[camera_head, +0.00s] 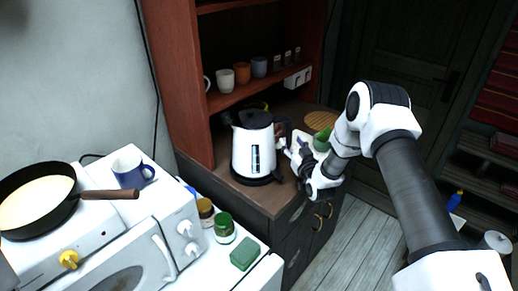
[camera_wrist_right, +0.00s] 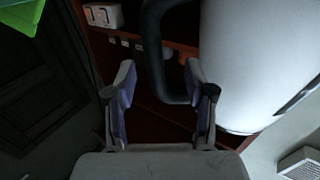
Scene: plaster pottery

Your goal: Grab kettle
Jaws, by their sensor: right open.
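The white kettle (camera_head: 252,152) with a dark lid, base and handle stands upright on the wooden cabinet top. Its handle is on the right side, facing my right gripper (camera_head: 286,147). The kettle also fills the upper right of the right wrist view (camera_wrist_right: 262,62). There, its black handle loop (camera_wrist_right: 153,50) shows between the two fingers of my open right gripper (camera_wrist_right: 160,72). I cannot tell whether a finger touches the handle. My left gripper is not in view.
A shelf above the kettle holds several cups (camera_head: 242,72) and small jars. A green item (camera_head: 322,138) is beside my right gripper. At left, a pan (camera_head: 35,195), a blue mug (camera_head: 130,170) and jars (camera_head: 224,226) stand on white appliances. Floor is open at lower right.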

